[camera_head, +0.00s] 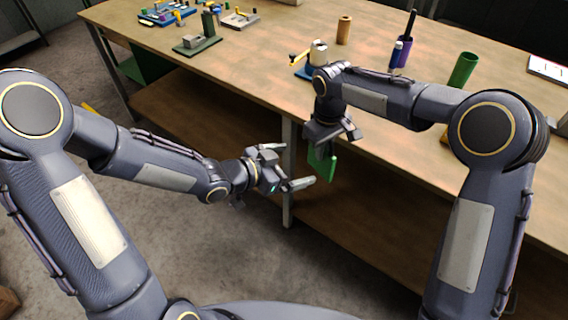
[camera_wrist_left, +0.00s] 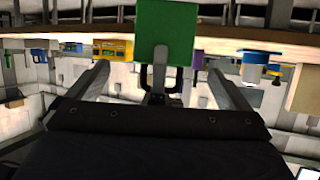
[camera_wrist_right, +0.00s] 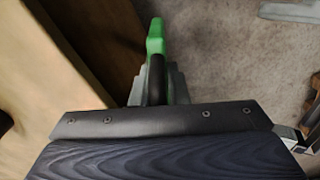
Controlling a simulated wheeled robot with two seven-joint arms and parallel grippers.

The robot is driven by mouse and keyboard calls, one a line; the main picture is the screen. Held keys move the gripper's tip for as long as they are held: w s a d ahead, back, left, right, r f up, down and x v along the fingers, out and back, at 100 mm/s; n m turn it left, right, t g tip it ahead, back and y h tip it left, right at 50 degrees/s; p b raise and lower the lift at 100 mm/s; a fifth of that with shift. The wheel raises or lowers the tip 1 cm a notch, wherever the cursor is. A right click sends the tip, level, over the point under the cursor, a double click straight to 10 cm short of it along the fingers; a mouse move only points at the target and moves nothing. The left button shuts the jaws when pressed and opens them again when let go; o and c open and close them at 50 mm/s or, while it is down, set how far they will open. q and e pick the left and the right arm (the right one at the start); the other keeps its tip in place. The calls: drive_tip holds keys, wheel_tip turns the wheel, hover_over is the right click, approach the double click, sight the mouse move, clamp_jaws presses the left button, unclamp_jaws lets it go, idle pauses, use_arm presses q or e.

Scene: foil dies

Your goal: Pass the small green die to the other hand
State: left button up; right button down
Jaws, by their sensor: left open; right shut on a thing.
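The small green die (camera_head: 322,163) is a flat green plate hanging below my right gripper (camera_head: 331,136), in front of the table edge. The right wrist view shows the die (camera_wrist_right: 155,36) edge-on, with a dark stem running back between the fingers of my right gripper (camera_wrist_right: 158,85), which is shut on it. My left gripper (camera_head: 288,167) is open and empty, just left of the die and apart from it in the head view. In the left wrist view the die's green face (camera_wrist_left: 165,28) lies ahead, between and beyond the spread fingers.
The wooden table (camera_head: 255,58) stands behind both grippers. On it are a green cup (camera_head: 463,70), a purple holder (camera_head: 400,54), a wooden cylinder (camera_head: 344,30) and a grey-green stand (camera_head: 197,44). The space in front of the table edge is free around the grippers.

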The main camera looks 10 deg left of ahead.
sight(325, 167)
use_arm(q)
drive_tip(key=x, duration=1)
drive_tip(key=shift+f, duration=0.2)
drive_tip(key=shift+w+d, duration=0.1)
drive_tip(key=shift+c, duration=0.3)
drive_tip(key=shift+d, duration=0.1)
drive_tip(key=c, duration=1)
use_arm(e)
drive_tip(key=shift+w, duration=0.1)
use_arm(q)
drive_tip(key=shift+r, duration=0.1)
drive_tip(key=shift+c, duration=0.2)
use_arm(e)
drive_tip(key=c, duration=1.8)
unclamp_jaws()
drive_tip(key=o, duration=0.5)
